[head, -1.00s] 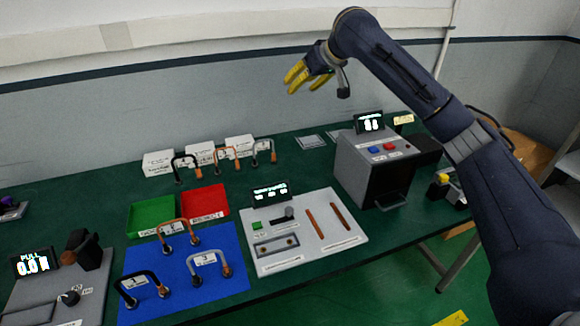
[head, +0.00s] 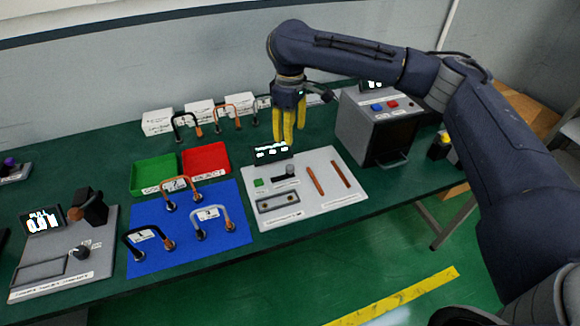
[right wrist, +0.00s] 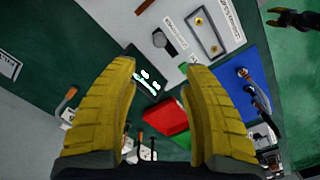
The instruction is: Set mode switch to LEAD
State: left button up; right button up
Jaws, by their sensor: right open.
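The white panel (head: 329,201) on the green table carries a grey lever-like switch (head: 286,171), a green button (head: 259,183), a small display (head: 271,152) and two brown rods. I take the grey lever to be the mode switch; its labels are too small to read. It also shows in the right wrist view (right wrist: 165,40). My right gripper (head: 289,138) points down with yellow fingers, above and behind the panel near the display. It is open and empty, apart from the switch. A small dark shape with a yellow tip, probably my left gripper (right wrist: 275,16), shows in the right wrist view.
A grey box with blue and red buttons (head: 364,125) stands right of the panel. A green tray (head: 153,174), a red tray (head: 205,160) and a blue mat (head: 192,253) with wire handles lie left. A grey device with a knob (head: 66,270) is at far left.

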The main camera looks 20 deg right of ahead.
aim_at(290, 167)
notch_tip(290, 167, down, 15)
jog(key=shift+r, duration=0.15)
dwell(0.4)
grip_shut()
dwell(0.5)
